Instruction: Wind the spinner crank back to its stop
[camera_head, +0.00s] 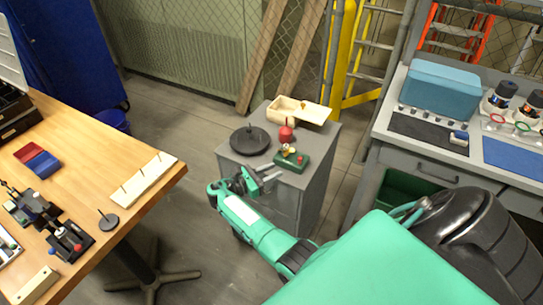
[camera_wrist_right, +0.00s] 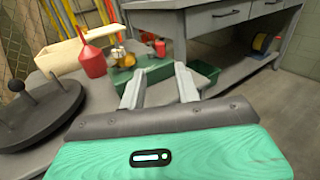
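On the grey cabinet (camera_head: 318,170) sits a small green block (camera_head: 290,163) with a brass-coloured part and a red knob (camera_head: 300,157) on top. It also shows in the wrist view (camera_wrist_right: 150,72), just beyond my fingers. Left of it lies a dark round disc (camera_head: 249,140) with an upright stem and a ball knob; it shows at the left of the wrist view (camera_wrist_right: 38,115). I cannot tell for sure which of these carries the spinner crank. My right gripper (camera_head: 268,177) is open and empty, at the cabinet's near edge, short of the green block. My left gripper is out of view.
A red can with a spout (camera_head: 286,134) and a pale wooden tray (camera_head: 305,110) stand behind the green block. A wooden table (camera_head: 110,160) with small fixtures is at left. A grey bench (camera_head: 430,165) with a blue box (camera_head: 440,88) is at right. Floor shows between them.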

